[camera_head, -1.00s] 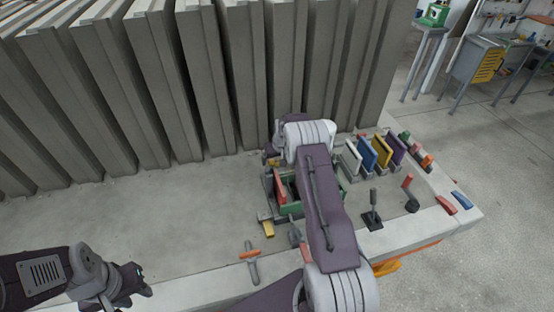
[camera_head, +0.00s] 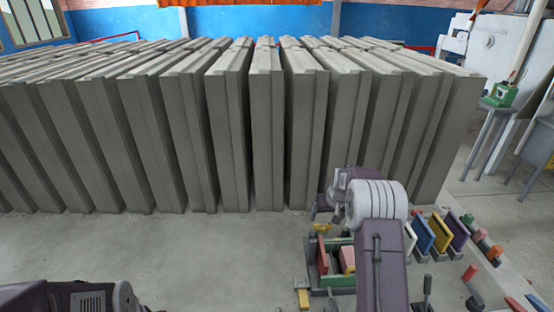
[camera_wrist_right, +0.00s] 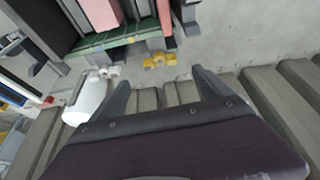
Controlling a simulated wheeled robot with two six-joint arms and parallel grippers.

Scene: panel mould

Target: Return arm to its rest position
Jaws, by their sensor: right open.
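My right arm reaches forward over the slab in the head view. Its right gripper (camera_head: 326,204) is beyond the green-edged box, near the foot of the grey concrete panels (camera_head: 268,140). In the right wrist view the gripper's two fingers (camera_wrist_right: 163,90) are spread apart with nothing between them. A small yellow piece (camera_wrist_right: 160,61) lies just beyond the fingertips there, seemingly apart from them. My left arm shows only as a forearm at the bottom left of the head view; its gripper is cut off by the frame edge.
The green-edged box (camera_head: 338,283) holds red and pink blocks beside my right arm. White, blue, yellow and purple plates (camera_head: 439,234) stand to its right. A lever (camera_head: 427,290) stands nearer. The slab (camera_head: 200,255) is clear to the left.

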